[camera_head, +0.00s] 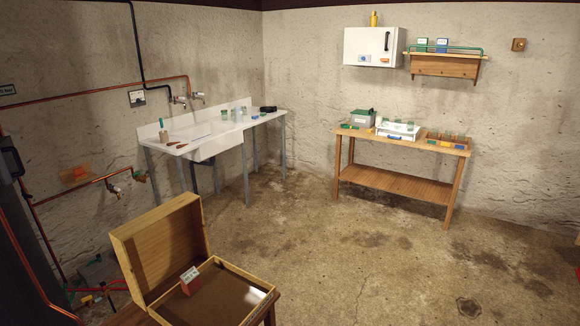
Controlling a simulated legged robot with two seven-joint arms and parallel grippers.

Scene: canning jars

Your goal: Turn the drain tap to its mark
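A small tap (113,188) sits on the end of a copper pipe low on the left wall. It is probably the drain tap, but its handle position and any mark are too small to make out. Two more wall taps (188,98) stand above the white sink (216,145). Neither of my grippers is in view.
An open wooden box (160,250) with a small red-and-white block (190,280) stands close in front. A wooden workbench (400,180) with boxes and jars stands against the back wall. The concrete floor (330,260) in the middle is clear.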

